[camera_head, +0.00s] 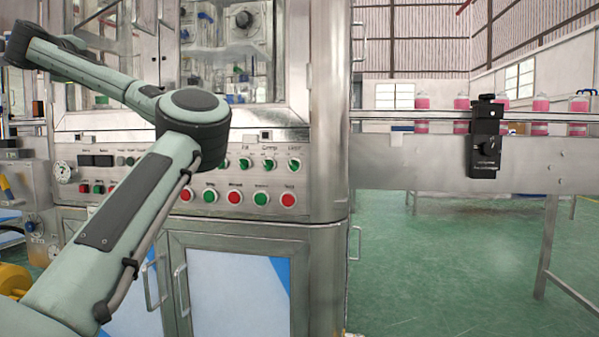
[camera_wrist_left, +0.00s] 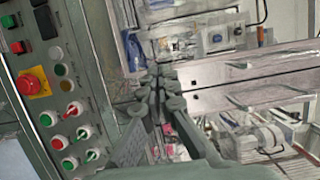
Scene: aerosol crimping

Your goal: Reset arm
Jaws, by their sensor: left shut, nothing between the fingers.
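My left arm (camera_head: 115,235) rises from the lower left in the head view, bends at an elbow over the machine's control panel, and runs on toward the upper left. My left gripper does not show clearly there. In the left wrist view my left gripper (camera_wrist_left: 160,88) has its fingers together and nothing between them. It appears apart from the panel of buttons (camera_wrist_left: 60,110) on the left of that view. My right arm and gripper are not in view.
A steel machine (camera_head: 331,130) with glass doors above and buttons in front stands behind the arm. A conveyor (camera_head: 400,165) carrying several pink bottles extends right. Green floor (camera_head: 440,270) is open below.

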